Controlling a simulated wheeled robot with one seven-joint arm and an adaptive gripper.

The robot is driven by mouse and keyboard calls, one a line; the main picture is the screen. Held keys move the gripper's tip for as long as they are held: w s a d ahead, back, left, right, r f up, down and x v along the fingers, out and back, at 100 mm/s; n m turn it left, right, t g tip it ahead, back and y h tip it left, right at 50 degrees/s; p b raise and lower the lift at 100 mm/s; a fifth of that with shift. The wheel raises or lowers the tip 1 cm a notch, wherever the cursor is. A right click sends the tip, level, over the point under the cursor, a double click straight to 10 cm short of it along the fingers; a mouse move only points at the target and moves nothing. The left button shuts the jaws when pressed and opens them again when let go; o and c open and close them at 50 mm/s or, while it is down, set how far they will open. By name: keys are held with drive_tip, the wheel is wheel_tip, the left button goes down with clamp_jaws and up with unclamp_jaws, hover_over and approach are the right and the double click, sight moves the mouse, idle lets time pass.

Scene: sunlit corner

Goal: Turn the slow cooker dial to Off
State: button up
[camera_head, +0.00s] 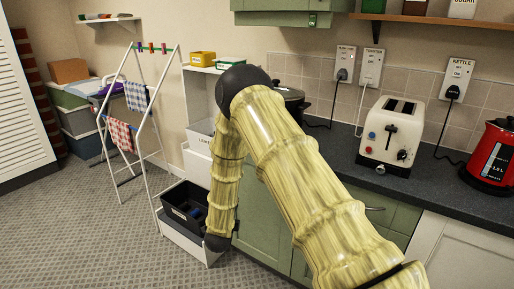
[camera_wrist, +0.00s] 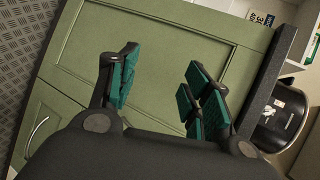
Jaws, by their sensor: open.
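The slow cooker (camera_head: 292,102) is a dark pot on the counter, mostly hidden behind my bamboo-patterned arm in the head view. Its dial does not show there. In the wrist view a dark, glossy rounded object (camera_wrist: 280,122) stands at the right edge beyond the counter edge; I cannot tell for sure that it is the cooker. My gripper (camera_wrist: 158,88) is open and empty, its green-padded fingers apart in front of a green cabinet door (camera_wrist: 145,45). The gripper is hidden in the head view.
A cream toaster (camera_head: 391,138) and red kettle (camera_head: 492,157) stand on the dark counter (camera_head: 345,158). A drying rack (camera_head: 150,112) and a black bin (camera_head: 186,204) stand left of my arm. Grey floor (camera_head: 90,230) is clear at the lower left.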

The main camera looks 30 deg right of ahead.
drive_tip(key=w+d+r+m+g+h+b, duration=0.1)
drive_tip(key=w+d+r+m+h, duration=0.3)
drive_tip(key=r+m, duration=0.45)
drive_tip(key=w+d+r+m+g+h+b, duration=0.2)
drive_tip(key=w+d+r+m, duration=0.25)
drive_tip(key=r+m, duration=0.35)
drive_tip(key=w+d+r+m+g+h+b, duration=0.1)
drive_tip(key=w+d+r+m+h, duration=0.3)
drive_tip(key=r+m, duration=0.4)
drive_tip(key=shift+n+y, duration=0.45)
drive_tip(key=shift+y, duration=0.25)
drive_tip(key=x, duration=0.7)
drive_tip(key=r+p+x, duration=0.1)
drive_tip(key=x, duration=0.2)
drive_tip(key=shift+s+d, duration=0.2)
drive_tip(key=shift+d, duration=0.3)
drive_tip(key=shift+c, duration=0.2)
drive_tip(key=c, duration=1)
